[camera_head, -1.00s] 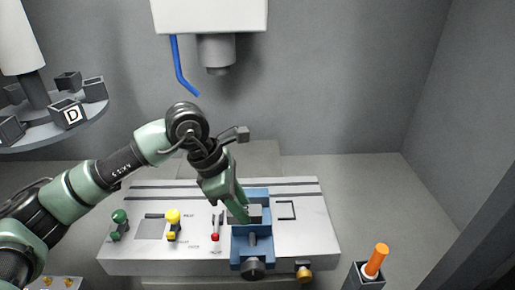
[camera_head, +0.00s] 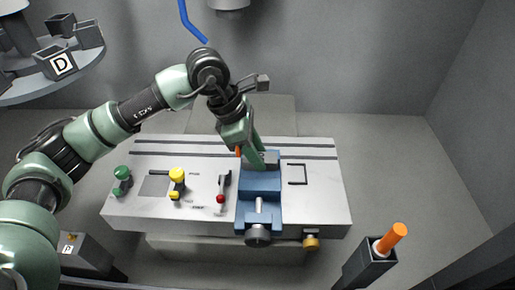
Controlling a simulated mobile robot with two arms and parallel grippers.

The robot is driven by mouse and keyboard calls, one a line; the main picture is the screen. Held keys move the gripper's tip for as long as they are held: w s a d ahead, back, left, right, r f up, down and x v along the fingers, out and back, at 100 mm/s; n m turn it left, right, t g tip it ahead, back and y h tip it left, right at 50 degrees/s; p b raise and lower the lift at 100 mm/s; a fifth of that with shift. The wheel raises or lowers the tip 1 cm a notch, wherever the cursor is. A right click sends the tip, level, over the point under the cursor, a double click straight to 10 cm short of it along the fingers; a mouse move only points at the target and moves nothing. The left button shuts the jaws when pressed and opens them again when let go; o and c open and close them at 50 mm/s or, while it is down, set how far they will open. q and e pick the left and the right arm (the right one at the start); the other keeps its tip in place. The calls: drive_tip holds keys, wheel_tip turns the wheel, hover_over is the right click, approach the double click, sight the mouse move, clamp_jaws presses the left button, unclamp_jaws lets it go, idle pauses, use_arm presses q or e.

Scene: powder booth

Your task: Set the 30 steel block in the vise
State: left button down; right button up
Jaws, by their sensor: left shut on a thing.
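The blue vise (camera_head: 260,184) stands on the light machine table, with its dark round handle end toward the front. My left gripper (camera_head: 259,161) points down at the back part of the vise and is shut on a small grey block (camera_head: 270,157), which I take for the steel block. The block is at the vise's jaw opening, partly hidden by the green fingers. I cannot read a number on it, nor tell whether it rests on the vise bed. My right gripper is not in view.
The table (camera_head: 325,205) carries a green knob (camera_head: 122,174), a yellow knob (camera_head: 177,175), a red-tipped lever (camera_head: 221,197) and a brass knob (camera_head: 311,241). A dark holder (camera_head: 368,267) with an orange-handled tool stands front right. A round tray (camera_head: 88,72) with grey boxes is upper left.

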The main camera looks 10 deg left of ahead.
use_arm(q)
drive_tip(key=shift+f, duration=0.3)
drive_tip(key=shift+b, duration=0.35)
drive_tip(key=shift+d+r, duration=0.1)
idle(0.4)
drive_tip(key=shift+f+b, duration=1.4)
drive_tip(key=shift+f, duration=0.05)
